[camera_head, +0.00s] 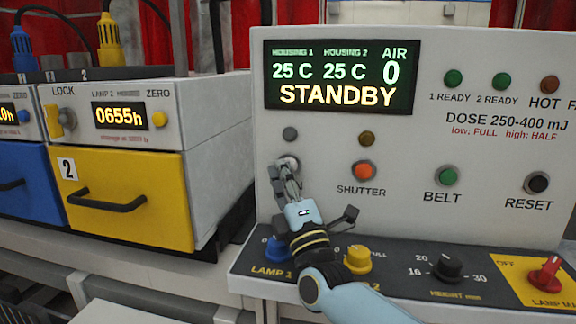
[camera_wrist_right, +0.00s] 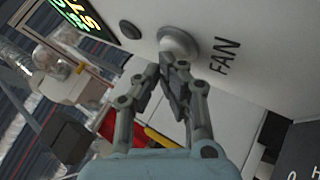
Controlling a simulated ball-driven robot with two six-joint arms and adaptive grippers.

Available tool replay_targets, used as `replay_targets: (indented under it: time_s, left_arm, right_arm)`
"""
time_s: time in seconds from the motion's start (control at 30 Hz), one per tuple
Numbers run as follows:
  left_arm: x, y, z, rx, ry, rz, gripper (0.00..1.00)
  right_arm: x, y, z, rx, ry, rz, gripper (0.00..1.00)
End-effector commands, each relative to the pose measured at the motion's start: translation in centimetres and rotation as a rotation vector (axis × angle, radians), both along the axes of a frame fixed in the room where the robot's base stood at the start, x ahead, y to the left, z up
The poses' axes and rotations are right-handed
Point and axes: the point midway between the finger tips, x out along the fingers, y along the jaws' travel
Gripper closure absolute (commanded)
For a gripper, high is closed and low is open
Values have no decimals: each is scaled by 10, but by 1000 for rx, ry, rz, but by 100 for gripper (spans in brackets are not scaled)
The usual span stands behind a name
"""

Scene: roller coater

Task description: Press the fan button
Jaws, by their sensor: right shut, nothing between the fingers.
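The fan button (camera_head: 290,162) is a pale round button on the upright control panel, left of the orange shutter button. My right gripper (camera_head: 281,168) is in front of it, and its fingers cover part of the button and its label. In the right wrist view the fan button (camera_wrist_right: 178,42) sits above the word FAN, just beyond the shut fingertips (camera_wrist_right: 170,62). The fingers are empty. I cannot tell whether the tips touch the button. The display (camera_head: 341,77) reads STANDBY and AIR 0. My left gripper is out of view.
A dark indicator (camera_head: 290,134) is above the fan button. The shutter button (camera_head: 364,171), belt button (camera_head: 446,176) and reset button (camera_head: 537,182) lie to the right. A lower ledge carries a yellow knob (camera_head: 357,258), a black height knob (camera_head: 447,266) and a red switch (camera_head: 546,273). A yellow drawer (camera_head: 128,190) stands left.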

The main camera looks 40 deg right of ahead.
Motion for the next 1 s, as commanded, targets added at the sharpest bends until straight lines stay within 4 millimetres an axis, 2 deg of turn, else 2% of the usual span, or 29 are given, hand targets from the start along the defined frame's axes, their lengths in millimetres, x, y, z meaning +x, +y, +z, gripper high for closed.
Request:
replay_targets:
  time_s: [0.63,1.0]
  left_arm:
    - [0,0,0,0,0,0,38]
    - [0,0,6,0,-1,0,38]
  right_arm:
    - [1,-2,0,-8,0,-1,100]
    - [-8,8,-7,-3,6,0,100]
